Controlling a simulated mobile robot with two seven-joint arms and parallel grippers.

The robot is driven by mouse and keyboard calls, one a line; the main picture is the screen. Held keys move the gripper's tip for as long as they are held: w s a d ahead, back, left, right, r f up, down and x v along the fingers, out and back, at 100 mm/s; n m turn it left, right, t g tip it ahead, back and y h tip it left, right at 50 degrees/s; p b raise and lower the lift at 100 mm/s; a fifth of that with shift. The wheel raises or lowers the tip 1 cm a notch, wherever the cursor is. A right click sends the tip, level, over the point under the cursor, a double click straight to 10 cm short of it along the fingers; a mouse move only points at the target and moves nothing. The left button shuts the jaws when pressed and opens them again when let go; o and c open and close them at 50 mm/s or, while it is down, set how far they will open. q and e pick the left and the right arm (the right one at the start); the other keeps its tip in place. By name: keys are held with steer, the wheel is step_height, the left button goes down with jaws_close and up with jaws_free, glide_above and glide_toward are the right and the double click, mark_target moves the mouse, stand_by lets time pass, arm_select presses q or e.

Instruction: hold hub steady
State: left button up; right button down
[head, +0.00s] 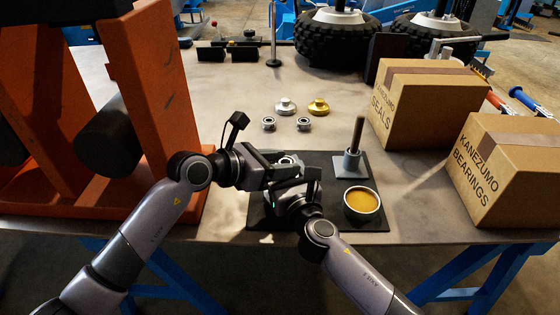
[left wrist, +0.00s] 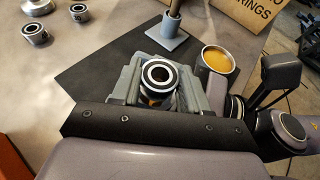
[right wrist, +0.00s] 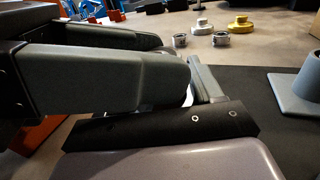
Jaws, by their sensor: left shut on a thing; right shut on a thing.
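The hub (left wrist: 159,96), a small metal part with a dark-ringed bearing seated in its top, stands upright over the black mat (left wrist: 100,75). In the head view its pale top (head: 289,160) shows just behind my grippers. My left gripper (head: 292,172) is shut on the hub, with a grey finger on each side in the left wrist view (left wrist: 168,88). My right gripper (head: 298,192) comes in low from the front and is shut at the same place. In the right wrist view only a bright sliver of the hub (right wrist: 188,97) shows; the left gripper's fingers cover the rest.
On the mat stand a grey post on a square base (head: 351,163) and a bowl of amber grease (head: 362,201). Two small bearings (head: 268,124), a silver cap (head: 285,106) and a gold cap (head: 318,107) lie behind. Cartons (head: 425,105) stand right; an orange frame (head: 160,85) stands left.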

arm_select(q)
steer(key=shift+f, duration=0.1)
steer(key=o, duration=1.2)
steer(key=shift+o, duration=0.2)
steer(key=shift+s+d+f, duration=0.1)
steer(key=shift+s+f, duration=0.1)
steer(key=v, duration=1.2)
steer(key=shift+w+a+r, duration=0.25)
steer(key=shift+w+r, duration=0.05)
arm_select(e)
steer(key=shift+c, duration=0.5)
jaws_free()
